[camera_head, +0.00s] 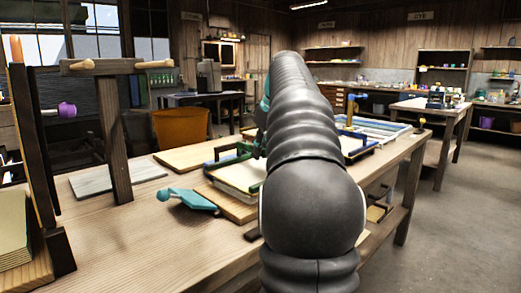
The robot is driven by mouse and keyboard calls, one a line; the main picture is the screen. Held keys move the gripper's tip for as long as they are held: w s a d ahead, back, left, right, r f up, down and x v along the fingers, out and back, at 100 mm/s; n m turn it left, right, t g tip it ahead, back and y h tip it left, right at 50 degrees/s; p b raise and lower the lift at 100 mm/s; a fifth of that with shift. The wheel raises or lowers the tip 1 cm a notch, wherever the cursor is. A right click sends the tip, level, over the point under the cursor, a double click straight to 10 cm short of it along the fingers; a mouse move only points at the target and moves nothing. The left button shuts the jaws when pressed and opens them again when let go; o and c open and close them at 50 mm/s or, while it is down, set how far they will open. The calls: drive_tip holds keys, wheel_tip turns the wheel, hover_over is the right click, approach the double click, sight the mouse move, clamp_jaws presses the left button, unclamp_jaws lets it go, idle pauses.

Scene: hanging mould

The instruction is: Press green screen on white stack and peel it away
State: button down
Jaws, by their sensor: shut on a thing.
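A green-edged screen (228,153) shows in part over the middle of the workbench, left of my arm. A white stack (238,178) lies on a wooden board beneath or beside it; I cannot tell whether they touch. My dark ribbed arm fills the middle of the view and covers the right part of both. My gripper is hidden behind the arm, so its hold on anything does not show.
A teal tool (188,199) lies on the workbench (150,250) left of the stack. A wooden post stand (114,140) rises at the left. Blue-edged trays (375,128) lie right of my arm. The bench's front left is mostly clear.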

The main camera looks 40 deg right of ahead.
drive_tip(key=shift+f, duration=0.95)
idle(1.7)
drive_tip(key=shift+r, duration=0.2)
drive_tip(key=shift+r+p, duration=0.95)
drive_tip(key=shift+r, duration=0.2)
drive_tip(key=shift+r, duration=0.2)
wheel_tip(320, 180, up, 3)
drive_tip(key=p, duration=0.3)
drive_tip(key=shift+f, duration=0.1)
drive_tip(key=shift+r, duration=2.05)
